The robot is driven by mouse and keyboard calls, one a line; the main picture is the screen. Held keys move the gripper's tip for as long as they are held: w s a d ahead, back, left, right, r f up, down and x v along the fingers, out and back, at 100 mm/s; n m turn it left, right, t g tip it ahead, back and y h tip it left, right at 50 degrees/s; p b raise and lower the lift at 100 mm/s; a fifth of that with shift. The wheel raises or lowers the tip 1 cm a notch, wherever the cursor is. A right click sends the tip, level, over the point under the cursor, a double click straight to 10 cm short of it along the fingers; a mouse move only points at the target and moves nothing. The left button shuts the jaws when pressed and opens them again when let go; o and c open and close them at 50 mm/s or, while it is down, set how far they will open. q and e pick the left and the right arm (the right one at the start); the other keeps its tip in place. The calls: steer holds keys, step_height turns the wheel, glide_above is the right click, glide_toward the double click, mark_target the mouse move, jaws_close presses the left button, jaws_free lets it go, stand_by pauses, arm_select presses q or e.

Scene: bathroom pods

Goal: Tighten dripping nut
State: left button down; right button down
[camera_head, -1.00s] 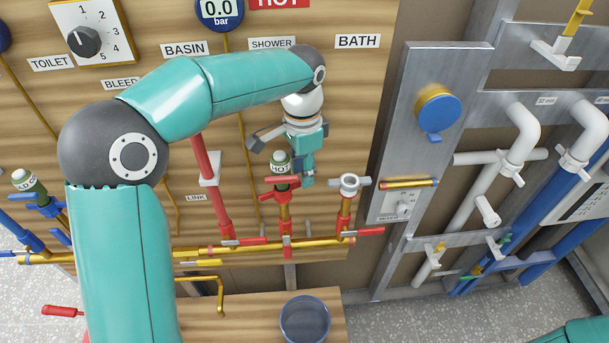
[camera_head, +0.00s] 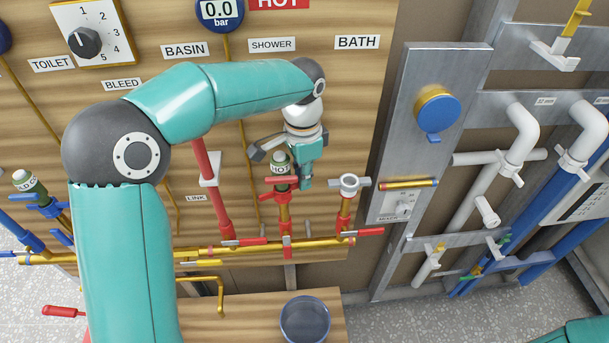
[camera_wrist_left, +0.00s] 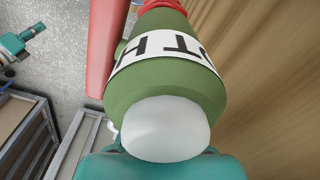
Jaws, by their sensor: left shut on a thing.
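My left gripper (camera_head: 284,160) is shut around the green fitting (camera_head: 281,168) with a white HOT label, at the middle of the wooden panel. One finger lies at its upper left and one at its right. In the left wrist view the green fitting (camera_wrist_left: 165,85) is close, with a rounded white end (camera_wrist_left: 165,129) towards the camera and a teal gripper part along the bottom edge. A grey nut (camera_head: 349,184) sits on the red-gold pipe to the right, apart from the gripper. No drip is visible. My right gripper seems to show small in the left wrist view (camera_wrist_left: 25,42); its jaws are unclear.
Red-handled valves line the brass pipe (camera_head: 215,251) below. A clear bucket (camera_head: 305,318) stands on the wooden ledge (camera_head: 235,318). The metal frame (camera_head: 425,75) with a blue round knob (camera_head: 438,111) and white pipes is at the right. The gauge (camera_head: 219,10) reads 0.0 bar.

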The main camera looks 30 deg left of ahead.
arm_select(q)
steer(key=m, duration=0.2)
steer(key=s+d+m, duration=0.1)
steer(key=m, duration=0.1)
steer(key=shift+s, duration=0.1)
steer(key=c, duration=1.3)
jaws_free()
step_height(320, 180, up, 12)
